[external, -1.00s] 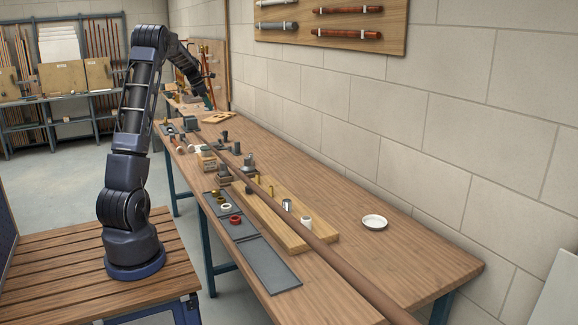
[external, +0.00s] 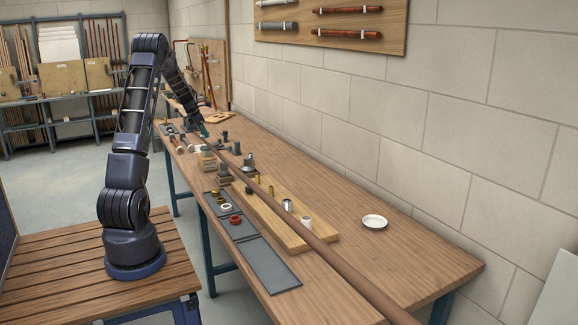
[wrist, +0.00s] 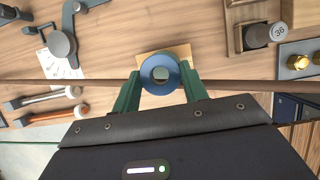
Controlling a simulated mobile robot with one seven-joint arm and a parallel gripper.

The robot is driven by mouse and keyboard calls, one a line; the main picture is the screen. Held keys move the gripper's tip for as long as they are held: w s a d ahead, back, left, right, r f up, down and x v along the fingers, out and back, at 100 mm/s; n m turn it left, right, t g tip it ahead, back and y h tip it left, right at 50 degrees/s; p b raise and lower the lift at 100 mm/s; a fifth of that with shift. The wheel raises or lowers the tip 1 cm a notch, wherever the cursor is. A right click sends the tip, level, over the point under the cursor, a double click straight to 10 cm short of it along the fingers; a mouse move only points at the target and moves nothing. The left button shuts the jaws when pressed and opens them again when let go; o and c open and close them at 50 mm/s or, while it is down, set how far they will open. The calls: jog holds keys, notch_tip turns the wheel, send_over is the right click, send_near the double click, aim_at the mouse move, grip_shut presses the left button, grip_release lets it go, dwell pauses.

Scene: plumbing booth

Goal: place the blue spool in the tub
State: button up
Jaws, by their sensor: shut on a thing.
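In the external view my gripper (external: 203,130) is low over the far end of the workbench; the spool is too small to make out there. A white, round, shallow dish (external: 374,222), the only tub-like thing I see, stands at the right near the wall, far from my gripper.
A long brown pipe (external: 330,256) runs along the workbench (external: 400,262). A wooden board (external: 290,238) with small fittings and dark trays (external: 268,266) with rings lie along it. Hammer-like tools (wrist: 50,98) lie left in the wrist view. Bare wood surrounds the dish.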

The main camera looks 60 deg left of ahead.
aim_at(205, 147)
jog(key=shift+f, duration=2.7)
jog(key=shift+f, duration=0.1)
jog(key=o, duration=1)
jog(key=shift+c, duration=0.2)
jog(key=v, duration=1.2)
